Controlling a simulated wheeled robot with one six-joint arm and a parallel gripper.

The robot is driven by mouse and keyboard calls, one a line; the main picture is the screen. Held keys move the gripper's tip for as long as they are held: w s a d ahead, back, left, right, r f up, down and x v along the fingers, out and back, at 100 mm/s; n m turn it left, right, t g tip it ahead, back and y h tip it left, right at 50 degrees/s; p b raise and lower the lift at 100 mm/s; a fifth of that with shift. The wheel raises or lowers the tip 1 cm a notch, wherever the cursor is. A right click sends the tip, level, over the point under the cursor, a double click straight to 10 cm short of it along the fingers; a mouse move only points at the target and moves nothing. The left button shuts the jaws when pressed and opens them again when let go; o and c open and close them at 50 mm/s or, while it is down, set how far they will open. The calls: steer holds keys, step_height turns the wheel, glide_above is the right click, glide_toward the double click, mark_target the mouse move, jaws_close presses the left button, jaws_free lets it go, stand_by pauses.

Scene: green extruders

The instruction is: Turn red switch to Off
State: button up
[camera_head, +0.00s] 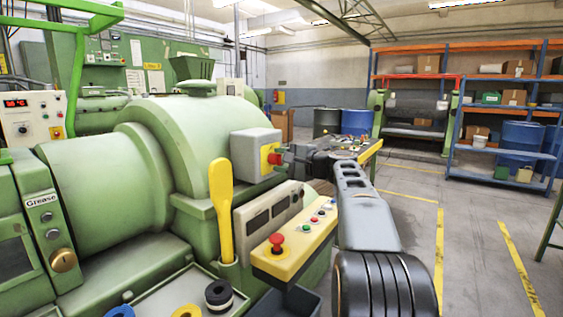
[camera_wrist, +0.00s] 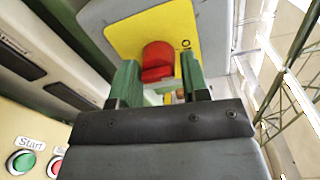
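The red switch (camera_head: 276,158) is a knob on a yellow plate (camera_head: 265,163) on the front of a grey box (camera_head: 247,153), which is fixed to the green machine. In the wrist view the red switch (camera_wrist: 157,60) sits at top centre, with a mark like "O" on the plate to its right. My gripper (camera_wrist: 158,75) is open, with one green finger at each side of the knob in the picture. I see a gap at the knob's right; contact cannot be told. In the head view my gripper (camera_head: 298,159) is at the switch, its fingers partly hidden.
Below is a yellow control panel (camera_head: 266,262) with a red mushroom button (camera_head: 276,242) and several small buttons. A yellow handle (camera_head: 222,205) stands left of the grey box. My arm passes right of the panel. The floor (camera_head: 410,170) to the right is open, with shelves behind.

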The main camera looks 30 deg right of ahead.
steer(key=shift+o, duration=1.4)
steer(key=v, duration=1.3)
steer(key=shift+s+d, duration=0.2)
steer(key=shift+s, duration=0.15)
